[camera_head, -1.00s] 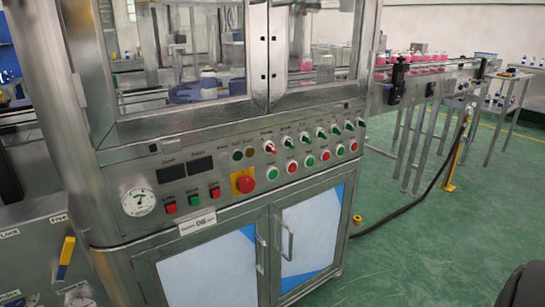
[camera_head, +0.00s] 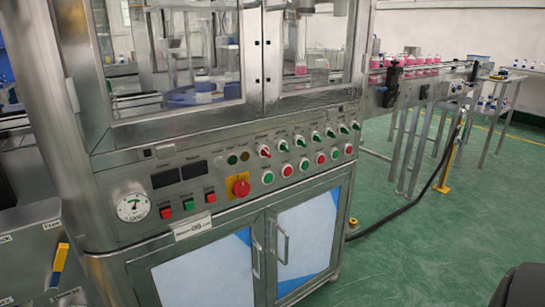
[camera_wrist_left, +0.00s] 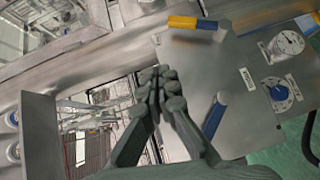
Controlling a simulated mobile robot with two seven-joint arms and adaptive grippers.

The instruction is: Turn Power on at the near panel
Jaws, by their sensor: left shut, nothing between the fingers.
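The control panel (camera_head: 185,176) runs along the front of the steel machine in the head view. Its upper row has several selector knobs; the leftmost (camera_head: 265,152) shows red and the others look green. My left gripper (camera_wrist_left: 165,82) is shut and empty in the left wrist view, in front of a grey valve box (camera_wrist_left: 215,75) with a yellow-and-blue handle (camera_wrist_left: 193,23) and a blue lever (camera_wrist_left: 215,115). Neither gripper shows in the head view.
The panel also carries a red emergency button (camera_head: 241,188), a round gauge (camera_head: 133,207) and small push buttons. Cabinet doors (camera_head: 205,270) with handles stand below. A conveyor (camera_head: 420,73) with pink bottles extends right. Green floor (camera_head: 420,250) is open at right.

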